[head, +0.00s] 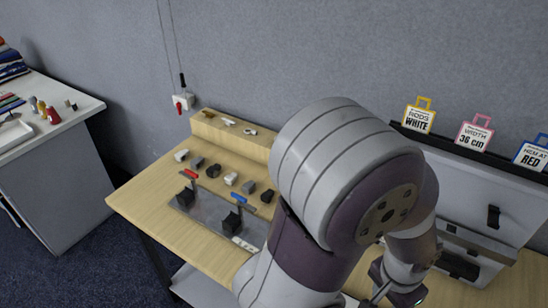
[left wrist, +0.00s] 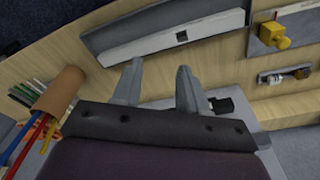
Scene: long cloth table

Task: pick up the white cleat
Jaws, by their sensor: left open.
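Small pale pieces lie on the wooden table in the head view: one off-white piece (head: 182,155) at the far left of the loose row and another off-white piece (head: 231,178) further right. They are too small to tell which is the white cleat. My left gripper shows in the left wrist view (left wrist: 160,82) with two grey fingers apart and nothing between them. In the head view my large arm covers the table's middle, and its hand is low at the right, away from the loose pieces. My right gripper is not seen.
A raised wooden ledge (head: 222,127) with small items runs along the back. A grey tray (head: 212,218) holds black blocks. Signs (head: 419,116) stand at the right. A brown cup (left wrist: 62,92) of coloured sticks and a yellow item (left wrist: 272,35) show in the wrist view.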

